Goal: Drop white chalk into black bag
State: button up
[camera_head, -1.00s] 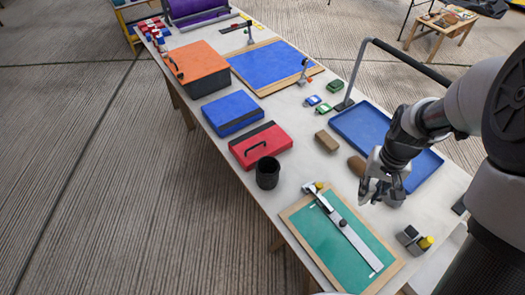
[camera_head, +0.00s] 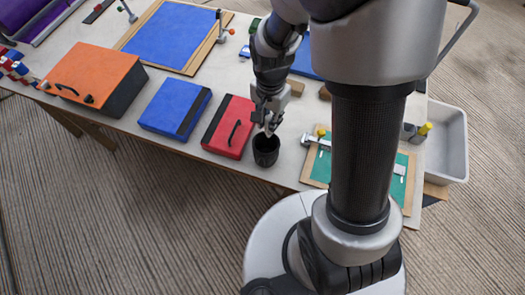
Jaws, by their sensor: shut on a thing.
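The black bag (camera_head: 266,152), a small dark open-topped round container, stands upright near the table's front edge, beside the red case. My gripper (camera_head: 268,131) points down right over its opening, with the fingertips at about rim height. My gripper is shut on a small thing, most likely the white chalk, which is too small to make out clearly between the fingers. I cannot tell whether the fingertips are inside the rim or just above it.
The red case (camera_head: 229,127) stands close left of the bag, with a blue case (camera_head: 175,108) and an orange box (camera_head: 95,80) further left. A green board (camera_head: 318,171) with a metal ruler lies to the right, partly hidden by my arm. A grey bin (camera_head: 452,145) is at the far right.

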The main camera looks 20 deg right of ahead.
jog(key=shift+s+d+f+b, duration=0.15)
jog(key=shift+f+b, duration=0.2)
jog(key=shift+f, duration=0.1)
notch_tip(320, 180, down, 5)
jog(key=b, duration=0.4)
jog(key=shift+f, duration=0.1)
jog(key=o, duration=0.9)
notch_tip(320, 180, up, 12)
